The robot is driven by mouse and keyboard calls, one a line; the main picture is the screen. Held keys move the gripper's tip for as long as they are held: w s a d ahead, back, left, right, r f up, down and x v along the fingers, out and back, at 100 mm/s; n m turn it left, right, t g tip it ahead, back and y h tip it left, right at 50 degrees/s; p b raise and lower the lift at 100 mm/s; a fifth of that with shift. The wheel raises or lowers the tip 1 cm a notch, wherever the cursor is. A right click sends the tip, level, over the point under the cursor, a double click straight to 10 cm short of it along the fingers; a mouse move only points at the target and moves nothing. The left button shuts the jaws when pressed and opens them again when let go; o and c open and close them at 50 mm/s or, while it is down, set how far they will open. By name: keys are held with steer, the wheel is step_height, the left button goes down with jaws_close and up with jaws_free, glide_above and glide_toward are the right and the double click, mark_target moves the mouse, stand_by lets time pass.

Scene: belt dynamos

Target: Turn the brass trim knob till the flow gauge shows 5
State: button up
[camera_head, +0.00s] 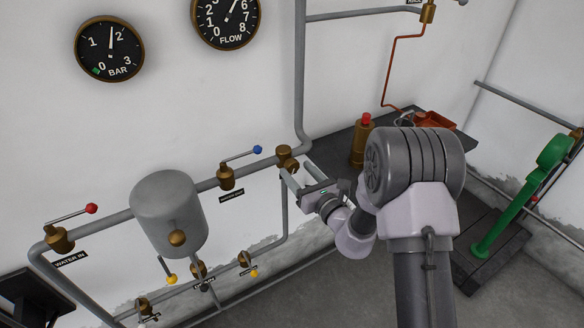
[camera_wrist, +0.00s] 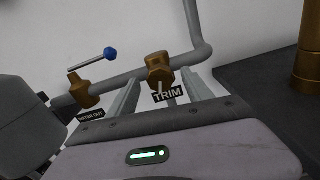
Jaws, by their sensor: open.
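The brass trim knob (camera_head: 287,157) sits at the right end of the horizontal grey pipe. In the wrist view the knob (camera_wrist: 159,66) shows above the TRIM label (camera_wrist: 167,95). My gripper (camera_head: 297,168) is open, its fingers pointing at the knob. In the wrist view the fingertips of my gripper (camera_wrist: 159,76) lie left and right of the knob, with gaps showing. I cannot tell how far they reach along it. The flow gauge (camera_head: 226,18) is cut off at the top; its needle points up and right, just left of the 6. The exact reading is unclear.
A blue-handled valve (camera_head: 226,177) is on the pipe left of the knob, and a grey tank (camera_head: 168,213) is farther left. A bar gauge (camera_head: 109,48) reads a little under 2. A dark bench (camera_head: 335,143) with a brass cylinder (camera_head: 360,145) stands right of the knob.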

mark_target(294, 168)
steer(key=shift+x, duration=1.85)
jaws_close()
steer(key=shift+n+b, duration=0.3)
jaws_free()
steer(key=shift+s, duration=0.15)
steer(key=p+v, duration=0.2)
steer(key=v, duration=1.5)
steer(key=shift+d, duration=0.15)
